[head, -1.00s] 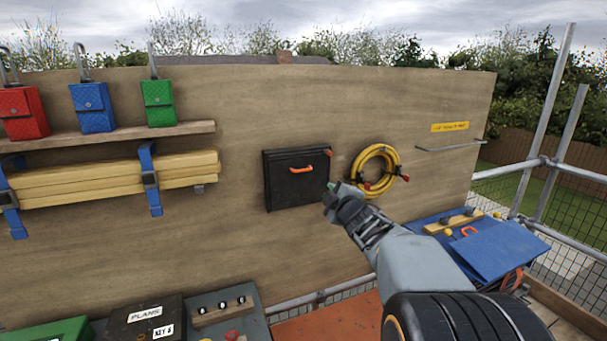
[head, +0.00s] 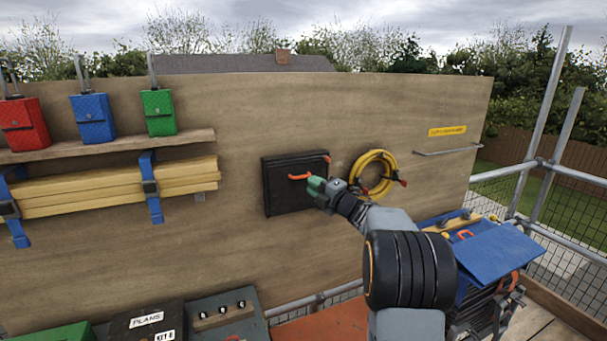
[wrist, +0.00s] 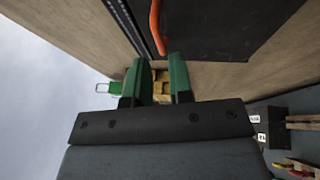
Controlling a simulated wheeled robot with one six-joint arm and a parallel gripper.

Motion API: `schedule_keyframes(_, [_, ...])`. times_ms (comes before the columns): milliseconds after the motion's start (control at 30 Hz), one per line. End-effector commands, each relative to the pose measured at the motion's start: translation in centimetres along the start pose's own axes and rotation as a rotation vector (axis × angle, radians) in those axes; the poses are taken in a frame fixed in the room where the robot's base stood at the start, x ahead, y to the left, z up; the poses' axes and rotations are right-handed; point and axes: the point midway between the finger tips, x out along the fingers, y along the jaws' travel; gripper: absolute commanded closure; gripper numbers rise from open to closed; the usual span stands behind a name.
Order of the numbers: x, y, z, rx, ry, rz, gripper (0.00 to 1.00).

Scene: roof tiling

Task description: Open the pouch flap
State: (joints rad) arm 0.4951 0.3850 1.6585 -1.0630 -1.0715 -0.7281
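A black pouch (head: 285,198) is fixed to the plywood wall, with an orange pull (head: 300,177) across its front. The front looks shut and flat. My gripper (head: 315,187) is at the right end of the pull, in front of the pouch. In the wrist view, the green fingers of my gripper (wrist: 160,58) are apart. The orange pull (wrist: 156,28) reaches down to the gap between the fingertips, with the dark pouch (wrist: 220,25) behind. I cannot tell whether a finger touches the pull.
A yellow coiled hose (head: 373,176) hangs just right of the pouch. Red (head: 22,124), blue (head: 93,119) and green (head: 158,113) pouches stand on a shelf at left, above strapped yellow timbers (head: 110,190). A blue-topped bench (head: 500,250) is at lower right.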

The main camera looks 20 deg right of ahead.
Motion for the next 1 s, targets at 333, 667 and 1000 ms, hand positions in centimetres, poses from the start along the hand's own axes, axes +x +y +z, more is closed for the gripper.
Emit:
schedule_keyframes(333, [4.4,0.1,0.0,0.002,0.0,0.001,0.8])
schedule_keyframes(667, [5.1,0.0,0.0,0.001,-0.002,0.0,0.8])
schedule_keyframes(1000, [5.1,0.0,0.0,0.001,-0.002,0.0,1.0])
